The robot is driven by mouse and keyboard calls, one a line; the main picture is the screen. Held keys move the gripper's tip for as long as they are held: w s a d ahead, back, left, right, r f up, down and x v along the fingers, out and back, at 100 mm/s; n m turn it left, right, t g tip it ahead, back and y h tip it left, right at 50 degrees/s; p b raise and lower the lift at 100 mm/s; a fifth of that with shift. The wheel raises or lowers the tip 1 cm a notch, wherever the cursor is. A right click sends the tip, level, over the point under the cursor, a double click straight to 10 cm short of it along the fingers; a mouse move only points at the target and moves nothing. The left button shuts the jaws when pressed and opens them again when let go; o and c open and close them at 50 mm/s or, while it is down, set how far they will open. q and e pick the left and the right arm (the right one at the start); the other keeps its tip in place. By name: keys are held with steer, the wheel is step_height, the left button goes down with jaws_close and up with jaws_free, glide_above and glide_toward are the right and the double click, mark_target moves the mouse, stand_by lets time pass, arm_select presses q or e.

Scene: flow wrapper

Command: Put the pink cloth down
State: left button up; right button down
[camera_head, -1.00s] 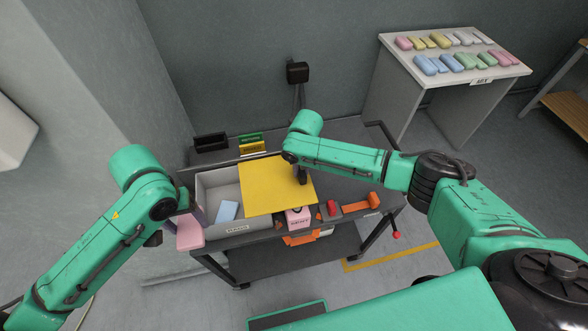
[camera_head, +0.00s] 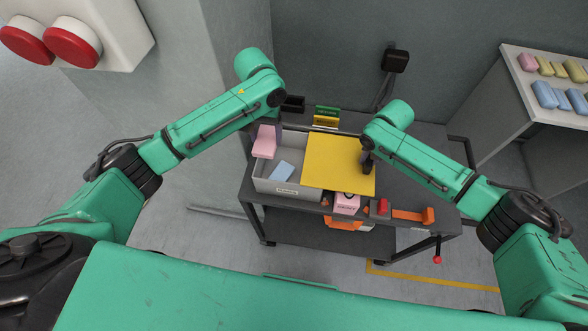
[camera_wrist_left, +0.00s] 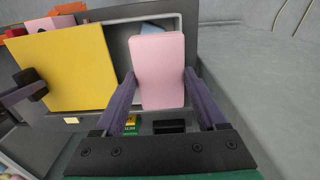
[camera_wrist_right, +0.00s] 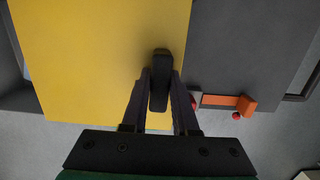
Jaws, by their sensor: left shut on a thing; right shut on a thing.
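The pink cloth (camera_head: 264,141) is a folded pad held in my left gripper (camera_head: 272,128), at the left end of the grey bin (camera_head: 262,184). In the left wrist view the pink cloth (camera_wrist_left: 158,70) sits between both fingers, overlapping the bin's open part. My right gripper (camera_head: 367,163) is shut on the black handle (camera_wrist_right: 159,80) of a yellow panel (camera_head: 333,162). The panel lies over the right of the bin, hiding what is under it. A light blue cloth (camera_head: 281,171) lies in the open left part.
A dark cart (camera_head: 405,190) carries the bin. A pink box (camera_head: 346,203), a red item (camera_head: 383,206) and an orange tool (camera_head: 410,215) are along its front. Green and yellow holders (camera_head: 326,116) stand behind. A side table (camera_head: 530,95) holds several coloured pads.

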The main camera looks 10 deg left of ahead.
steer(key=shift+w+r, duration=0.1)
steer(key=shift+r, duration=0.05)
arm_select(q)
step_height(320, 180, down, 10)
steer(key=shift+w, duration=0.3)
steer(key=shift+f, duration=0.1)
